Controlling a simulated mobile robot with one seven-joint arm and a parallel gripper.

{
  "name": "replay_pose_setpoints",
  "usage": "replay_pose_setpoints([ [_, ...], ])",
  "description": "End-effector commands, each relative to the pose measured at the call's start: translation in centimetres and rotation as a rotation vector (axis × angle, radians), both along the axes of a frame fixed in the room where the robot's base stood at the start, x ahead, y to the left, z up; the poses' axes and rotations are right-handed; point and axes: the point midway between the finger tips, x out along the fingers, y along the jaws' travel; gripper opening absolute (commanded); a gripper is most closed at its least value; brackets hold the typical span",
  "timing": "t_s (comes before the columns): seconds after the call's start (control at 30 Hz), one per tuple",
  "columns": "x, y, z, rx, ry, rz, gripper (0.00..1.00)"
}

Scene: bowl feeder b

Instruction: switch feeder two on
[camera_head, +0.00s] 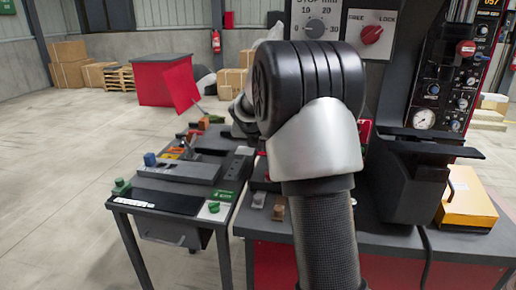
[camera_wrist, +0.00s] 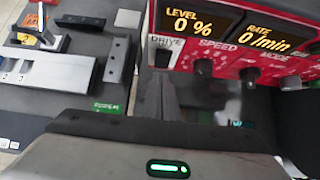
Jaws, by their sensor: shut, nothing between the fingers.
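A red control panel (camera_wrist: 225,75) fills the upper right of the wrist view. Its lit display (camera_wrist: 232,28) reads LEVEL 0 % and RATE 0 /min. Below are labels for drive, speed and mode, with dark knobs (camera_wrist: 203,67). No feeder number is readable on it. My gripper (camera_wrist: 205,108) is close in front of the panel, shut and empty; its fingers are blurred and I cannot tell whether they touch anything.
A side table with a dark-topped fixture (camera_head: 180,170), a blue knob (camera_head: 150,159) and a green knob (camera_head: 121,185) stands at left. A red selector (camera_head: 372,33) marked free and lock is behind my arm. A yellow box (camera_head: 468,200) is at right. The left floor is clear.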

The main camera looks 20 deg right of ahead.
Motion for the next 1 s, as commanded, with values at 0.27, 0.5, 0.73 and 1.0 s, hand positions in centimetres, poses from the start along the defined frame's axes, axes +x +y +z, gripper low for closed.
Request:
replay_pose_setpoints([
  [0.27,1.4,-0.9,-0.2,0.001,0.002,0.000,0.00],
  [0.5,1.4,-0.9,-0.2,0.001,0.002,0.000,0.00],
  [0.73,1.6,-1.0,-0.4,0.001,0.002,0.000,0.00],
  [1.0,1.7,-1.1,-0.1,-0.001,-0.001,0.000,0.00],
])
